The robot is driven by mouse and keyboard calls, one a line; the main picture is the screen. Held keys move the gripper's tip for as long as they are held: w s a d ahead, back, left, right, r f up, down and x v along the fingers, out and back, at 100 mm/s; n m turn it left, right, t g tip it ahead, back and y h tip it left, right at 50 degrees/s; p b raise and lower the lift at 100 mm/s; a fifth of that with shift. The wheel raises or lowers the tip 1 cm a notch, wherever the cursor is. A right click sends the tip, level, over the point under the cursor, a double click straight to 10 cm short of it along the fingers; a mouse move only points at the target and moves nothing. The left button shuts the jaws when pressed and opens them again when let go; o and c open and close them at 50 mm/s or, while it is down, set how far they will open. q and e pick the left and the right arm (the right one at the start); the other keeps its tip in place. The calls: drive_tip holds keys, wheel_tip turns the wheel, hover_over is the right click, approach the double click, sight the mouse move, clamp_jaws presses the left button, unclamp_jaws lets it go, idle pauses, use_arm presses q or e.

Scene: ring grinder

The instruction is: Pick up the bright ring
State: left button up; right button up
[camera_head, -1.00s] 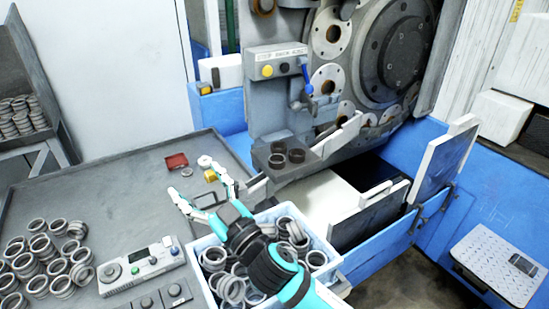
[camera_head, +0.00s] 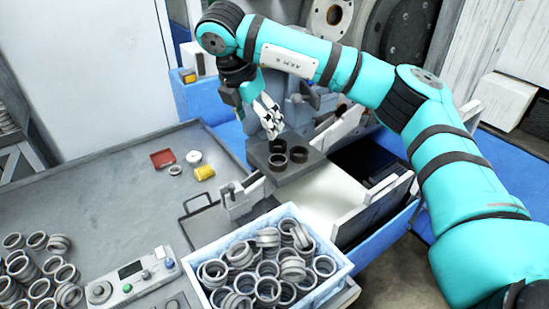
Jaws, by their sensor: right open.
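My right gripper (camera_head: 271,126) is above the small grey machine plate (camera_head: 259,158), fingers pointing down. It looks open and empty. Dark rings stand on the plate just below the fingertips, including one at the front (camera_head: 278,162) and one to its right (camera_head: 298,155). Many grey metal rings (camera_head: 268,288) lie heaped in the white-blue crate (camera_head: 338,262). None of the rings stands out clearly as brighter, so I cannot tell which is the bright ring. My left gripper is out of view.
The grey table holds a red tray (camera_head: 162,158), a white round piece (camera_head: 194,157), a yellow cylinder (camera_head: 204,172), a control box (camera_head: 128,279) and several stacked rings (camera_head: 38,270) at the left. My right arm crosses in front of the machine. The middle of the table is clear.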

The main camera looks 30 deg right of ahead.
drive_tip(key=d, duration=0.2)
drive_tip(key=p, duration=0.4)
approach(277, 157)
drive_tip(key=shift+s+d+f+h, duration=0.2)
drive_tip(key=shift+s+f+h, duration=0.2)
drive_tip(key=shift+s+f, duration=0.4)
drive_tip(key=shift+w+d+f, duration=0.1)
drive_tip(key=shift+f, duration=0.35)
drive_tip(key=shift+f+p, duration=0.3)
drive_tip(key=shift+p, duration=0.35)
drive_tip(key=p+x, duration=0.2)
drive_tip(key=x, duration=0.1)
drive_tip(key=shift+w+f, duration=0.1)
drive_tip(key=shift+f, duration=0.75)
drive_tip(key=shift+c, duration=0.3)
drive_tip(key=shift+w, duration=0.1)
drive_tip(key=c, duration=1.3)
